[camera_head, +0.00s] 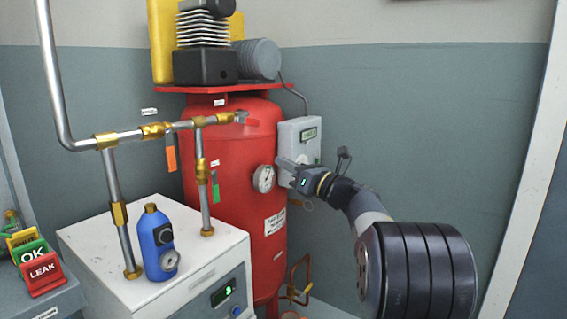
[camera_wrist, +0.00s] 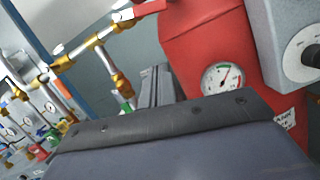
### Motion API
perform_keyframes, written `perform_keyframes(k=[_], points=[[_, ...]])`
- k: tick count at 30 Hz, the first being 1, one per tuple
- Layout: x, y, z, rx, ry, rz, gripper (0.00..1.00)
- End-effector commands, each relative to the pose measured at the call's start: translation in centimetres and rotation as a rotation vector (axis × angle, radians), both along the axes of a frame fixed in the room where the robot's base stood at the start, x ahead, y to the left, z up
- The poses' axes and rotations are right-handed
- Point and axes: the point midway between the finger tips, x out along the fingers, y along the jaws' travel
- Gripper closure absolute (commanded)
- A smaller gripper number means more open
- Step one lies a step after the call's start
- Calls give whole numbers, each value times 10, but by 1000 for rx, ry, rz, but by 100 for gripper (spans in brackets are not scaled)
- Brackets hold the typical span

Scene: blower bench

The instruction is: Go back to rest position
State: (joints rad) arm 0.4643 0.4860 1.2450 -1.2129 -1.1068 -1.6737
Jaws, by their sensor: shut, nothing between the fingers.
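My gripper (camera_head: 281,164) is at the end of my arm, which reaches in from the lower right in the head view. It is shut and empty. It is in front of the grey control box (camera_head: 300,140), just right of and above the round pressure gauge (camera_head: 263,179) on the red tank (camera_head: 235,150). I cannot tell whether it touches the box. In the wrist view the gripper (camera_wrist: 160,90) shows as dark fingers pointing away. The gauge (camera_wrist: 222,78) is to their right, and the grey box with a round dial (camera_wrist: 303,48) is at the upper right.
A white cabinet (camera_head: 110,245) carries brass-jointed pipes (camera_head: 118,212) and a blue canister (camera_head: 157,245). OK and LEAK signs (camera_head: 42,275) stand at the lower left. A compressor (camera_head: 205,45) sits above the tank. The wall area right of the box is clear.

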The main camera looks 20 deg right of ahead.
Motion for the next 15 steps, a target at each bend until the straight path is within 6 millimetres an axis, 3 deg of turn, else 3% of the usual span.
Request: perform_keyframes(k=[10,15], points=[[4,2,0,-1,0,1,100],[20,13,4,-1,0,3,100]])
